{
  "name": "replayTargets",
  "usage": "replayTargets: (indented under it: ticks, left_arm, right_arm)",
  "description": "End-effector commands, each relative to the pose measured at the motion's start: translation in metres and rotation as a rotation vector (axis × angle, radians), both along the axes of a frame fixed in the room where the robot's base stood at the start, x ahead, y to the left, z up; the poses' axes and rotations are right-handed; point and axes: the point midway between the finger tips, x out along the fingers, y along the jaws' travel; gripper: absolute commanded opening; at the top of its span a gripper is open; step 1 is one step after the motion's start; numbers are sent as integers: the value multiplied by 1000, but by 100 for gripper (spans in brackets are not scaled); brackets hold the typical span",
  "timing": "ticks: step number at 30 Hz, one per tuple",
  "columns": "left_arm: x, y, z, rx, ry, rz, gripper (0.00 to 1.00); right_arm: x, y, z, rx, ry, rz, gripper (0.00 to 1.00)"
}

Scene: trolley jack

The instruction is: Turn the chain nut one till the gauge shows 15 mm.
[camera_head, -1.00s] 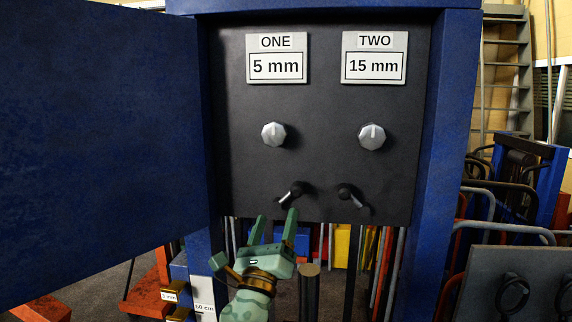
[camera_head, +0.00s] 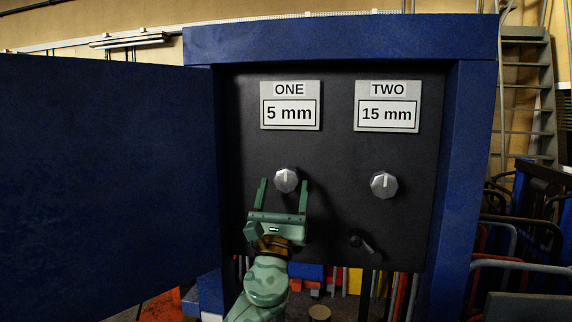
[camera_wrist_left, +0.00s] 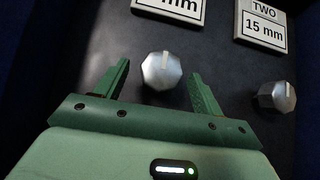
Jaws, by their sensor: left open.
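The silver chain nut one (camera_head: 286,180) is on the dark panel below the gauge marked ONE (camera_head: 291,113), which reads 5 mm. Its white mark points up. My left gripper (camera_head: 284,190) is open, with its fingers on either side of the nut in the head view. In the left wrist view the nut (camera_wrist_left: 161,70) shows between and beyond the fingertips, with gaps on both sides, and appears not gripped. The lever below nut one is hidden behind my left gripper. My right gripper is not in view.
To the right are the second nut (camera_head: 384,184), gauge TWO (camera_head: 388,115) reading 15 mm, and a black lever (camera_head: 361,242). A large blue door (camera_head: 105,180) stands at the left. Blue frame posts (camera_head: 467,170) border the panel.

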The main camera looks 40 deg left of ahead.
Motion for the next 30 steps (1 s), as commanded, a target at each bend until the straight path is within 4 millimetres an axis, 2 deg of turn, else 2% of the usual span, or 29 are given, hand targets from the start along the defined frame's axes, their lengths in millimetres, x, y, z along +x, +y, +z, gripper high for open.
replayTargets:
  ticks: [1, 6, 17, 20, 22, 23, 30]
  left_arm:
    - [6, 3, 10, 0, -1, 0, 69]
    - [19, 11, 23, 1, 0, 1, 69]
    - [24, 13, 26, 0, 1, -1, 69]
    - [24, 13, 26, 0, 1, -1, 46]
    - [24, 13, 26, -1, 1, -1, 27]
    - [24, 13, 26, -1, 1, -1, 24]
    - [24, 13, 25, -11, -5, -1, 24]
  right_arm:
    - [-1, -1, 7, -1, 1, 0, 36]
    - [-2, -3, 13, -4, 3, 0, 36]
    - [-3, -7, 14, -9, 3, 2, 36]
    - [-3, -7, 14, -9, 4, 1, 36]
    - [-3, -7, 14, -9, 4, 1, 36]
    - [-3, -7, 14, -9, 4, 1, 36]
    - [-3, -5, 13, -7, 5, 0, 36]
